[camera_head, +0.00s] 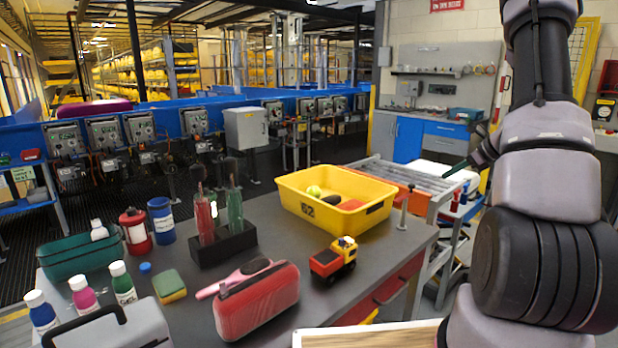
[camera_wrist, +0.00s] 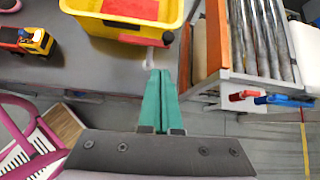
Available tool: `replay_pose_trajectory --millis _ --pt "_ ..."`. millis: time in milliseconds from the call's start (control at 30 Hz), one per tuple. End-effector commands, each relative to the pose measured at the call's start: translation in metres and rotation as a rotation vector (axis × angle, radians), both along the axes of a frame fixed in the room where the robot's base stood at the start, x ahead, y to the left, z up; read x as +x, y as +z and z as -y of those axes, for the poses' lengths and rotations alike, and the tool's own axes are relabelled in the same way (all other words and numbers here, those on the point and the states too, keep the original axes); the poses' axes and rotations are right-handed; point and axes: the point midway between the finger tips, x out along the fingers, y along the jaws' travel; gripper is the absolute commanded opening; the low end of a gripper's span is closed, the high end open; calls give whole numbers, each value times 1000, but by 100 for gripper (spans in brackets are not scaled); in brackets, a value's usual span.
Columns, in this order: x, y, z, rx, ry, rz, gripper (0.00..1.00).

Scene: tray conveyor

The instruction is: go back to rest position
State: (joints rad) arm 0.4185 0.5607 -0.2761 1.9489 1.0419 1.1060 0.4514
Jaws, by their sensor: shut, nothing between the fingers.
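My gripper (camera_wrist: 161,74) has two green fingers pressed together with nothing between them. In the head view my gripper (camera_head: 455,170) is up at the right, beside my raised arm, with its fingers pointing left and down. In the wrist view the fingers point toward the space between the yellow bin (camera_wrist: 75,8) and the conveyor's orange side (camera_wrist: 216,35). The fingers touch nothing that I can see.
On the table stand the yellow tray bin (camera_head: 298,199), a toy truck (camera_head: 334,260), a red case (camera_head: 256,302), a black holder (camera_head: 222,247) with tools, a green basket (camera_head: 78,262) and several bottles. A small post (camera_head: 404,214) rises at the table's right edge.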

Motion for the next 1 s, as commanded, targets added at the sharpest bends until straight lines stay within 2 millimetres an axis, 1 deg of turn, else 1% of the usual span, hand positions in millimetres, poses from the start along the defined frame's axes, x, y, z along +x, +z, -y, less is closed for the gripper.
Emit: replay_pose_trajectory --millis 33,133,200,267,300,367,400,467,500,567,700,800,900,1000 --pt "-4 24 -20 -38 66 28 0" --pt "-20 67 -63 -134 228 81 0" --pt "-36 94 -91 -208 343 120 0" --pt "-52 114 -114 -274 440 154 0" --pt "-63 127 -129 -318 506 177 0" --pt "-82 144 -149 -388 601 212 0" --pt "-95 154 -162 -437 664 237 0" --pt "-115 168 -180 -512 758 273 0" --pt "-129 177 -190 -563 819 298 0" --pt "-150 188 -205 -644 910 336 0" --pt "-201 208 -231 -844 1112 423 0" --pt "-235 217 -243 -997 1245 482 0" --pt "-265 221 -250 -1141 1357 531 0" --pt "-286 224 -252 -1261 1439 567 0"
